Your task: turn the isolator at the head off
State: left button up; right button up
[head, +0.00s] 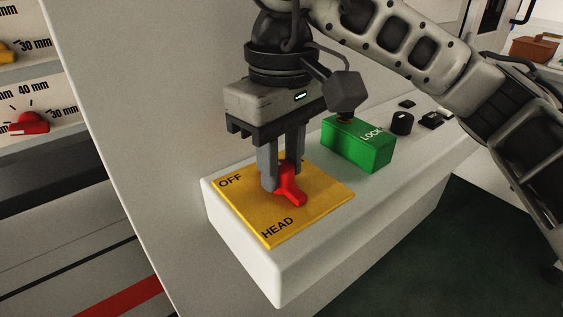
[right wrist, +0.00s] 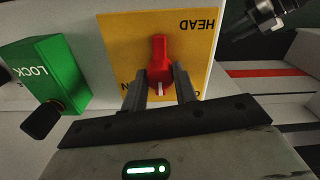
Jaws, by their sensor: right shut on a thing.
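The isolator is a red rotary handle (head: 291,190) on a yellow plate (head: 262,222) marked OFF at its left corner and HEAD at its near edge. My right gripper (head: 281,180) reaches down from above and is shut on the red handle. In the right wrist view the handle (right wrist: 158,52) lies between the two fingers (right wrist: 160,88). Its white mark points down the picture, between the partly hidden ON label at left and OFF label at right. A grey metal part at the top right of that view looks like my left gripper (right wrist: 265,16); its jaws are unclear.
A green LOCK block (head: 358,150) with a dark knob sits just behind the yellow plate, close to my right gripper. Black knobs (head: 401,123) stand farther back on the white console (head: 275,272). A board with red (head: 30,123) and yellow pointers is at the left.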

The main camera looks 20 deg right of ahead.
jog(key=shift+r, duration=0.1)
dwell(0.4)
jog(key=o, duration=1)
jog(key=shift+c, duration=0.2)
notch_tip(320, 180, up, 9)
jog(key=p, duration=0.2)
jog(key=shift+p, duration=0.3)
notch_tip(320, 180, up, 6)
jog(key=p, duration=0.2)
send_over(281, 166)
jog(key=shift+d+r, duration=0.1)
jog(key=shift+r, duration=0.35)
